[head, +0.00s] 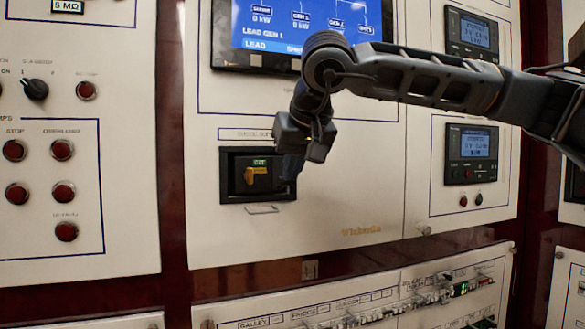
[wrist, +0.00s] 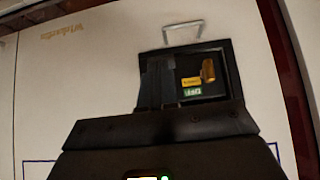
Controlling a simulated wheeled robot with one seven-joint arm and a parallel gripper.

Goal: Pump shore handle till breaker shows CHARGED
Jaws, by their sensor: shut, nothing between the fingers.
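The shore supply breaker (head: 234,190) is a black recessed unit in the white panel; it also shows in the wrist view (wrist: 237,88), turned over. On its face are a small green-lit label (head: 260,162), a yellow flag (head: 262,170) whose wording is too small to read, and an orange piece (head: 249,176) beside it, which stands out in the wrist view (wrist: 208,70). My gripper (head: 290,170) is shut and empty, at the right side of the breaker. It covers that side, so I cannot tell whether it touches the pump handle, which I cannot pick out clearly.
A blue display screen (head: 300,25) is above the breaker. Two small meter units (head: 472,154) are to the right. A lower panel (head: 380,300) with a row of switches juts out below. Red buttons (head: 62,150) are on the left panel.

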